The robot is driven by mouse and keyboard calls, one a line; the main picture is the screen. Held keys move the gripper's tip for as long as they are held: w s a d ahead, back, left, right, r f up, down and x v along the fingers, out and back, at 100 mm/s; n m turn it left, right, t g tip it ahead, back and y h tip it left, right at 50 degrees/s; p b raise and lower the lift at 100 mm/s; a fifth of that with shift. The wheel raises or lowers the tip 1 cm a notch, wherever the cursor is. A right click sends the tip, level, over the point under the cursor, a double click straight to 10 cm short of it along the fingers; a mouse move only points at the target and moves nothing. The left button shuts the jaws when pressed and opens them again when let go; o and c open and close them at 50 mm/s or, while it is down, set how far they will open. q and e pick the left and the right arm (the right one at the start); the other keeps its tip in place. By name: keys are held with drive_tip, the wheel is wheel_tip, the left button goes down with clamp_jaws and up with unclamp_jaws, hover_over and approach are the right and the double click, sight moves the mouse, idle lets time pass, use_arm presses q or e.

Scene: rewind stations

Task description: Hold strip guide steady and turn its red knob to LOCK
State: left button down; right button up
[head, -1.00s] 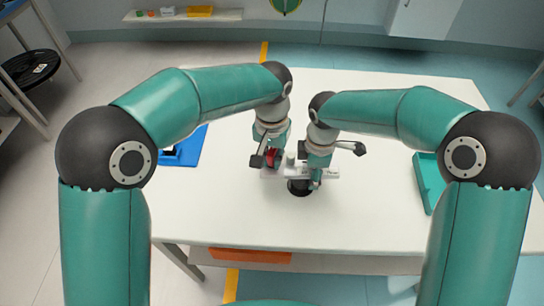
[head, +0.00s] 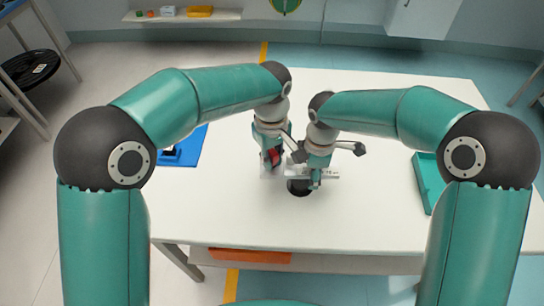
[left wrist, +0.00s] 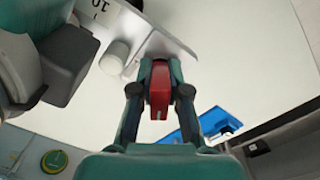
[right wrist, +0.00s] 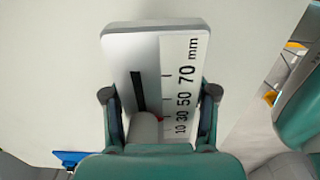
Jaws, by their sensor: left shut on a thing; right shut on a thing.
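The strip guide (right wrist: 120,65) is a pale plate with a dark slot and a mm scale; it also shows in the head view (head: 332,173). My right gripper (right wrist: 160,108) is shut on the guide, one finger along each long side. A white round post (right wrist: 146,128) stands on it beside a small red mark. The red knob (left wrist: 159,88) sits between the fingers of my left gripper (left wrist: 158,72), which is shut on it at the guide's left end. The knob also shows in the head view (head: 274,154). I see no LOCK mark; the gripper hides part of the knob.
A blue tray (head: 187,150) lies on the white table (head: 370,215) to the left, a teal tray (head: 427,178) to the right. The two wrists are close together. The table front is clear.

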sight(271, 151)
use_arm(q)
drive_tip(key=shift+n, duration=1.2)
drive_tip(key=c, duration=1.1)
unclamp_jaws()
drive_tip(key=shift+c, duration=0.2)
wheel_tip(271, 151, up, 12)
drive_tip(key=shift+a+f, duration=0.1)
use_arm(e)
drive_tip(key=o, duration=1.6)
